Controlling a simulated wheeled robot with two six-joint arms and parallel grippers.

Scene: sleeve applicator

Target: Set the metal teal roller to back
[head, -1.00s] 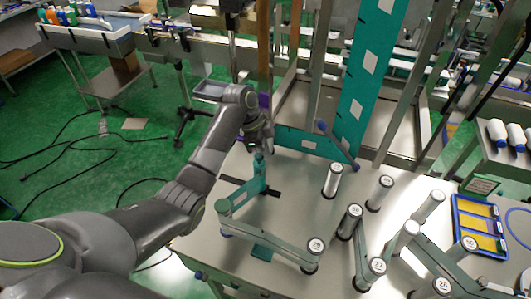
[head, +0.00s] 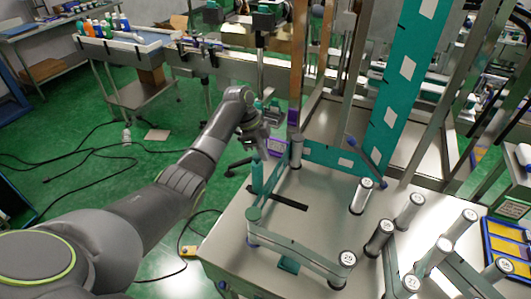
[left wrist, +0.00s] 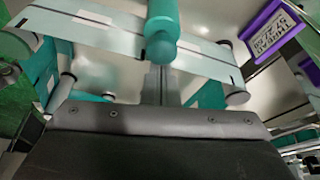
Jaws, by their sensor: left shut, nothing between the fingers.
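A teal upright piece (head: 257,177), which looks like the teal roller, stands at the left edge of the metal table. It shows as a teal cylinder with a rounded end (left wrist: 163,28) at the top middle of the left wrist view. My left gripper (head: 262,150) is at the table's back left, close above and behind the teal piece. In the left wrist view its narrow fingers (left wrist: 161,85) are together and empty, just below the cylinder's end. I cannot tell whether they touch it. My right gripper is not in view.
A pale film strip (head: 300,254) runs along the table's front left. Several numbered silver rollers (head: 362,196) stand to the right. A silver post (head: 296,150) stands just right of my gripper. A tall teal panel (head: 402,85) rises behind. A purple label (left wrist: 268,36) is at right.

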